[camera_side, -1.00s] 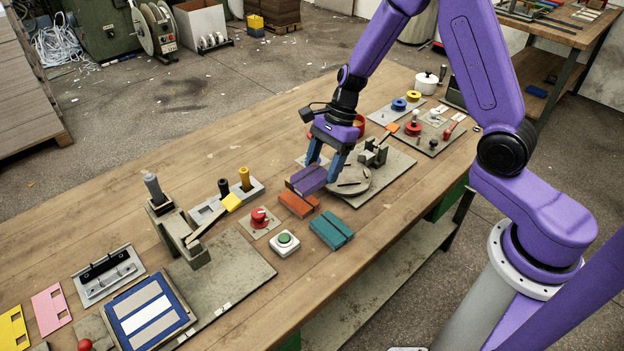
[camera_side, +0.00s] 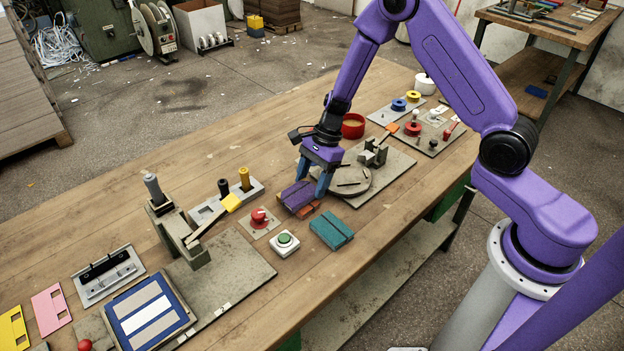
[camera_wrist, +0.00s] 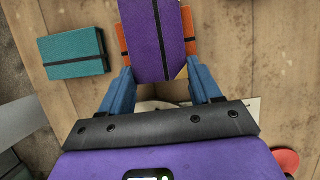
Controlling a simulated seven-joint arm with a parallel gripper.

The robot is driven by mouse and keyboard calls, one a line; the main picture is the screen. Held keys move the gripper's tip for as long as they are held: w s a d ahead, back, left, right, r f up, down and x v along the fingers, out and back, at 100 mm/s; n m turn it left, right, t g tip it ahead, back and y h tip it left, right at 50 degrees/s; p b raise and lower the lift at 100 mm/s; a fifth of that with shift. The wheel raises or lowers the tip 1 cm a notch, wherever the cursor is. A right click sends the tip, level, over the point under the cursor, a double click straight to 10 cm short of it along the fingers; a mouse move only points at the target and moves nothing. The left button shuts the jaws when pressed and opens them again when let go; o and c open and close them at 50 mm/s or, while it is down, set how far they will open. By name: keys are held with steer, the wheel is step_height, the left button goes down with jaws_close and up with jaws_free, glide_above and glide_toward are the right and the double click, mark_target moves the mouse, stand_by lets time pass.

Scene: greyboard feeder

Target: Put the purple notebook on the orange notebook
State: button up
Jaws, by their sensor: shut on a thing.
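The purple notebook (camera_side: 297,196), with a dark elastic band, is between the blue fingers of my gripper (camera_side: 312,182). It is over the orange notebook (camera_side: 311,211), which shows only at its edges in the side view. In the wrist view the purple notebook (camera_wrist: 155,38) runs lengthwise away from my gripper (camera_wrist: 158,88), and orange (camera_wrist: 122,40) shows on both sides beneath it. The purple notebook lies across the orange one. I cannot tell whether the two touch.
A teal notebook (camera_side: 331,230) lies to the right of the orange one. A green button box (camera_side: 285,243) and a red knob on a plate (camera_side: 260,217) stand nearby at the left. A round turntable (camera_side: 350,181) is just behind my gripper.

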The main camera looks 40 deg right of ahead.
steer(key=shift+f, duration=0.15)
steer(key=o, duration=1.1)
